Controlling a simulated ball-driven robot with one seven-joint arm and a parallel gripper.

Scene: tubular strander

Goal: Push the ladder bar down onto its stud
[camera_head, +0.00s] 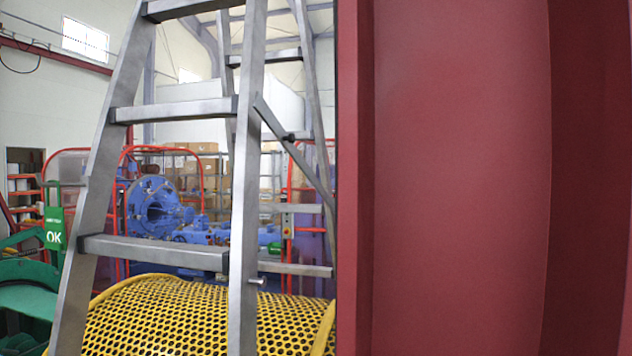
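A grey metal stepladder (246,190) stands open in the left half of the view. A thin grey bar (305,172) slopes from the upper part of its near right rail down to the right, towards the rear leg. Its lower end is close to the edge of a red surface, and I cannot tell whether it rests on anything. A small stud (257,281) sticks out of the near right rail, low down, apart from the bar. My gripper is not in view.
A large dark red panel (460,180) fills the right half, very close. A yellow perforated guard (185,315) lies behind the ladder's foot. Blue machinery (155,207), red-framed barriers and stacked boxes stand beyond. A green machine with an OK sign (54,230) is at left.

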